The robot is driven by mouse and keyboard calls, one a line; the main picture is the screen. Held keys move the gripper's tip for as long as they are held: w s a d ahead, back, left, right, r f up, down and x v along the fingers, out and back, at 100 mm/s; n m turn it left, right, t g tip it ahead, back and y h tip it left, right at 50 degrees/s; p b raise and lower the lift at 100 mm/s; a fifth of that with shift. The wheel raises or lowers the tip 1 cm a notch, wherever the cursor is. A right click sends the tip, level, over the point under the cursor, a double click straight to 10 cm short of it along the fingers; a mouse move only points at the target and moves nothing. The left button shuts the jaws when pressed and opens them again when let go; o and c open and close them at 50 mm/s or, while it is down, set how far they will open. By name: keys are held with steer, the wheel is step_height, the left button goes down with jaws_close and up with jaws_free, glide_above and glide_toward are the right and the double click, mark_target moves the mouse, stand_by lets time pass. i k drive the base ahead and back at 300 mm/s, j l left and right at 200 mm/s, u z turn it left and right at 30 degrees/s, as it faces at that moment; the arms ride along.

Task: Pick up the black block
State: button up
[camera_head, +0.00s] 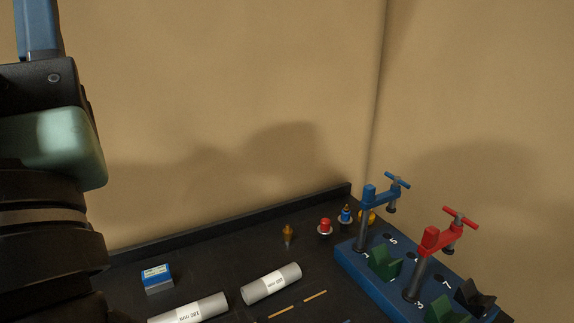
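A black block (475,298) with a notched, V-like top sits on the blue base (375,288) at the lower right, near the number 7. Its lower part is partly hidden by the green block (441,311) in front of it, which is cut by the picture's bottom edge. Part of my arm fills the left side of the view, far from the black block. No gripper fingertips show, so I cannot see whether my gripper is open or shut.
A blue clamp (367,215) and a red clamp (431,240) stand up from the base, near another green block (385,263). Grey cylinders (271,284), a blue-and-white box (156,279) and small coloured fittings (325,227) lie on the dark table. Tan walls rise behind it.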

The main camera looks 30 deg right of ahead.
mark_target(468, 295)
steer(key=l+z, duration=0.1)
steer(key=z, duration=0.3)
steer(key=l+z, duration=0.1)
steer(key=z, duration=0.3)
steer(key=l+z, duration=0.1)
steer(key=z, duration=0.3)
steer(key=l+z, duration=0.1)
steer(key=z, duration=0.25)
steer(key=i+l+z, duration=0.1)
steer(key=l, duration=0.25)
steer(key=i, duration=0.05)
